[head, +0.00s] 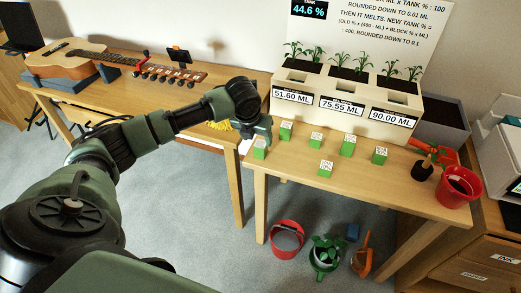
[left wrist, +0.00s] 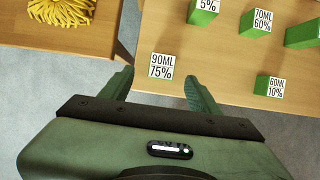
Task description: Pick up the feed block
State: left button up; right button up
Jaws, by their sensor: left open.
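Several green feed blocks with white printed tops stand on the right wooden table. One block (head: 260,149) is at the table's left end; in the left wrist view its top (left wrist: 162,66) reads 90ML 75%. My left gripper (left wrist: 158,86) is open, with this block just beyond and between its fingertips; in the head view the gripper (head: 258,134) is right above it. I cannot tell whether they touch. Another block (left wrist: 262,22) reads 70ML 60%, and one (left wrist: 270,87) reads 60ML 10%. A block (left wrist: 204,10) at the top edge shows 5%. My right gripper is out of view.
A planter (head: 340,88) with seedlings and ML labels stands at the back of the table (head: 290,172). A red pot (head: 459,187) is at its right. A guitar (head: 85,62) lies on the left table. Buckets (head: 287,241) and tools are on the floor.

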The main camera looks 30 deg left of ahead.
pick_arm(q)
jog(key=x, duration=0.6)
jog(key=shift+w+d+r, duration=0.1)
grip_shut()
